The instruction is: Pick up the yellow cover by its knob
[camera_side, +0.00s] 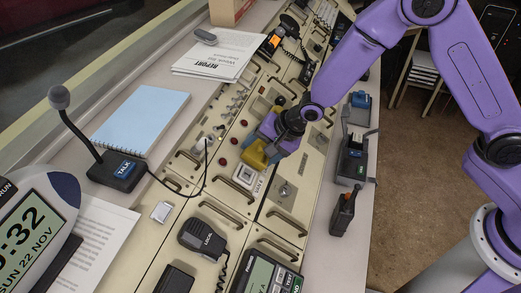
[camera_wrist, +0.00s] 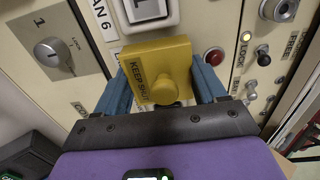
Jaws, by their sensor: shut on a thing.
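The yellow cover (camera_side: 254,155) is at my gripper (camera_side: 271,139) over the middle of the console. In the wrist view the cover (camera_wrist: 140,62) fills the space between the blue fingers of my gripper (camera_wrist: 163,82). It is marked "KEEP SHUT", and its round knob (camera_wrist: 174,79) faces the camera. The fingers stand on either side of the cover and are shut on it. The exact contact is hidden. A white-framed square button (camera_wrist: 148,12) shows just beyond the cover. I cannot tell whether the cover touches the panel.
Red buttons (camera_side: 222,162), a key switch (camera_side: 285,190) and metal handles surround the spot. A wired handset (camera_side: 202,238) lies nearer the camera. A gooseneck microphone (camera_side: 118,170) stands at left. Radios (camera_side: 355,150) stand along the right edge. Pale panel shows between the handles.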

